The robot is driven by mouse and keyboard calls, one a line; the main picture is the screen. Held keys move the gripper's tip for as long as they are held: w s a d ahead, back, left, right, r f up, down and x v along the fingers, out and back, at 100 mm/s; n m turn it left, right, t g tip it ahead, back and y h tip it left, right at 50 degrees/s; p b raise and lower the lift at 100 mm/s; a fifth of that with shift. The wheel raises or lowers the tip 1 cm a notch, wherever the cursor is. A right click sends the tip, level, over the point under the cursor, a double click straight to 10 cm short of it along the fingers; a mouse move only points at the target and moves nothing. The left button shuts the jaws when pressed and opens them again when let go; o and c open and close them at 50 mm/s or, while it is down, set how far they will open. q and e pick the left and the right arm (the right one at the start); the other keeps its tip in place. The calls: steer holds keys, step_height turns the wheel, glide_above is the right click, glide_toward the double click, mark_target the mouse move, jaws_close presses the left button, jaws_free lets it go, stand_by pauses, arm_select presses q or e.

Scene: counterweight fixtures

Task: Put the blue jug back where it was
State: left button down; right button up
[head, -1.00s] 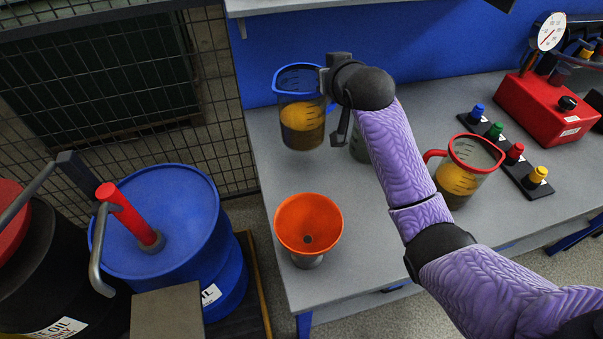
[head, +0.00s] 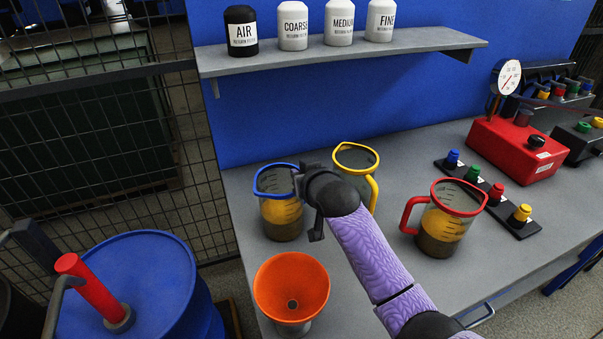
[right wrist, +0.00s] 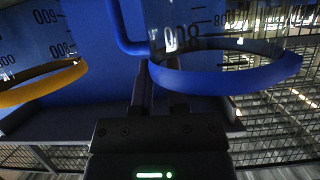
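The blue jug (head: 282,215) is see-through with a blue rim and amber liquid. It is upright at the left back of the grey counter (head: 385,265), low over or on the surface; I cannot tell whether its base touches. My right gripper (head: 305,190) is at the jug's right side. In the right wrist view the gripper (right wrist: 162,90) has its fingers close together at the blue rim (right wrist: 225,78), beside the handle. It looks shut on the jug, though the contact is partly hidden. My left gripper is out of view.
A yellow-rimmed jug (head: 356,160) stands close right of the blue one, partly behind my gripper. A red-rimmed jug (head: 442,220) is further right. An orange funnel (head: 291,285) stands in front. A shelf (head: 345,60) with several canisters hangs above. A blue drum (head: 150,270) is at left.

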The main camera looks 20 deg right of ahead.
steer(key=shift+o, duration=1)
steer(key=shift+s+r, duration=0.15)
steer(key=shift+r, duration=0.05)
steer(key=p+v, duration=0.4)
steer(key=v, duration=0.7)
steer(key=shift+s, duration=0.3)
steer(key=shift+r, duration=0.1)
